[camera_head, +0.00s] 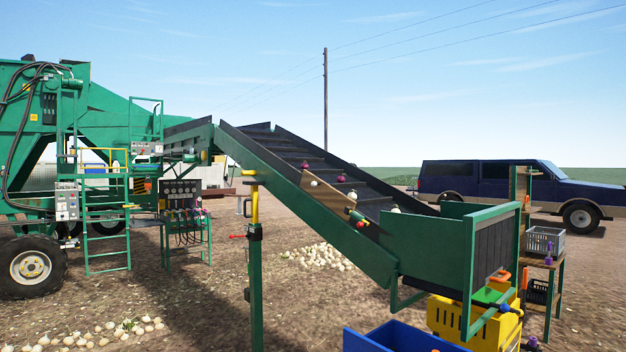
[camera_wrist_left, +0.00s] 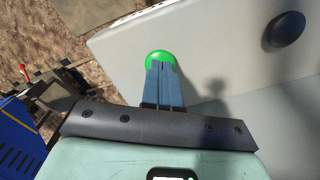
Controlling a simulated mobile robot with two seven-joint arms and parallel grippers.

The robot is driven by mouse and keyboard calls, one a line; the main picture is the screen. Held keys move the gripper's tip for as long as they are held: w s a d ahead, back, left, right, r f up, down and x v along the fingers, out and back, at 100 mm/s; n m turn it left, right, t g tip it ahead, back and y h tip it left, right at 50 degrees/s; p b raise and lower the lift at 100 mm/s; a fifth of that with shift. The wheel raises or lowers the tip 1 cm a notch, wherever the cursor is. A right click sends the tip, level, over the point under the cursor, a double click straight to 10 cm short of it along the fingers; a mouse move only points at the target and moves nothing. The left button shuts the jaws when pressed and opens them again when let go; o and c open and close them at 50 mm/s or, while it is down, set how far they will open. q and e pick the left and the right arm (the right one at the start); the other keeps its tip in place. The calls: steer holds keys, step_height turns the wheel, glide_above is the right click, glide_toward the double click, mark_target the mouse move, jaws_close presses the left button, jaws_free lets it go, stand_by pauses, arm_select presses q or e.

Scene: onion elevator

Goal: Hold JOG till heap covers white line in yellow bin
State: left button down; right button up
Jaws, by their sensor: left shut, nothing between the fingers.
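My left gripper (camera_wrist_left: 160,68) is shut and empty in the left wrist view. Its fingertips overlap the lower edge of a round green button (camera_wrist_left: 159,57) on a pale grey box (camera_wrist_left: 220,75). I cannot tell whether they press it, and no JOG label is readable. In the head view, the yellow bin (camera_head: 450,318) stands under the low end of the green elevator (camera_head: 300,198). Its inside, any heap and the white line are hidden. Several white and purple onions lie on the dark belt (camera_head: 335,172). My right gripper is not in view.
A black round knob (camera_wrist_left: 286,30) sits on the grey box, right of the green button. A blue bin (camera_head: 385,340) stands left of the yellow bin. A shelf with a grey crate (camera_head: 545,241) is at the right. Onions (camera_head: 320,257) lie on the ground behind the elevator.

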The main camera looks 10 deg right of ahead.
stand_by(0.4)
arm_select(q)
step_height(320, 180, up, 7)
steer(key=p, duration=0.4)
steer(key=shift+w, duration=0.1)
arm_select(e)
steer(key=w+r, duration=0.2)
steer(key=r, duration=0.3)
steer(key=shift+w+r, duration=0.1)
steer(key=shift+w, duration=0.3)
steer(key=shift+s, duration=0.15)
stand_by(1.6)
